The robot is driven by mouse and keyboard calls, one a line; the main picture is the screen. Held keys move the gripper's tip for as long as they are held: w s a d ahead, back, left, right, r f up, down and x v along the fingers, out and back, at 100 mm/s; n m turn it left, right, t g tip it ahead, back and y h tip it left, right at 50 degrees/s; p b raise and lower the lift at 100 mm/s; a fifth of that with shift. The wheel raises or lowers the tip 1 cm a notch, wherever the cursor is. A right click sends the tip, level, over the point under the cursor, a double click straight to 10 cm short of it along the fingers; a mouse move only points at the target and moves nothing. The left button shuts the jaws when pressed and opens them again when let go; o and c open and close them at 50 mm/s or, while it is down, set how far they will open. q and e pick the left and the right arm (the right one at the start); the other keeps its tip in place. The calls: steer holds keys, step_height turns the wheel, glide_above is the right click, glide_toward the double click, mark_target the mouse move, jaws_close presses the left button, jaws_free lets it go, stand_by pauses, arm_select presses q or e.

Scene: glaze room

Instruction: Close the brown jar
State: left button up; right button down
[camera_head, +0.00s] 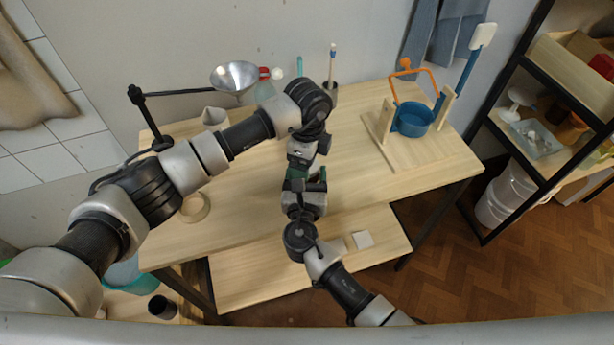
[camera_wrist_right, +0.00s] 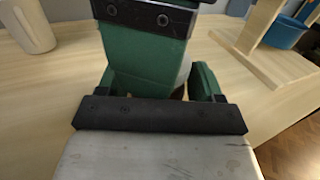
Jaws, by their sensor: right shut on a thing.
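My right gripper (camera_head: 305,183) comes up from the front, low over the middle of the table. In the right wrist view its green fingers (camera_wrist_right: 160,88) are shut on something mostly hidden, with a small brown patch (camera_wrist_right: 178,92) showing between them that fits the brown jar. A pale rounded edge (camera_wrist_right: 185,70) shows just above the patch; I cannot tell whether it is a lid. My left gripper (camera_head: 303,166) reaches down from above onto the same spot. Its green finger (camera_wrist_right: 145,55) blocks the jar's top, and its opening cannot be judged.
A metal bowl (camera_head: 234,77) on a black arm, a red bottle (camera_head: 264,73) and a cup with a brush (camera_head: 331,92) are at the back. A tape ring (camera_head: 196,208) lies left.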

arm_select(q)
step_height(320, 180, up, 3)
steer(key=shift+r, duration=0.2)
steer(key=shift+c, duration=0.3)
steer(key=shift+r+n, duration=1.7)
steer(key=shift+r, duration=0.05)
steer(key=shift+f, duration=0.1)
steer(key=shift+f, duration=3.95)
steer(key=shift+c, duration=0.4)
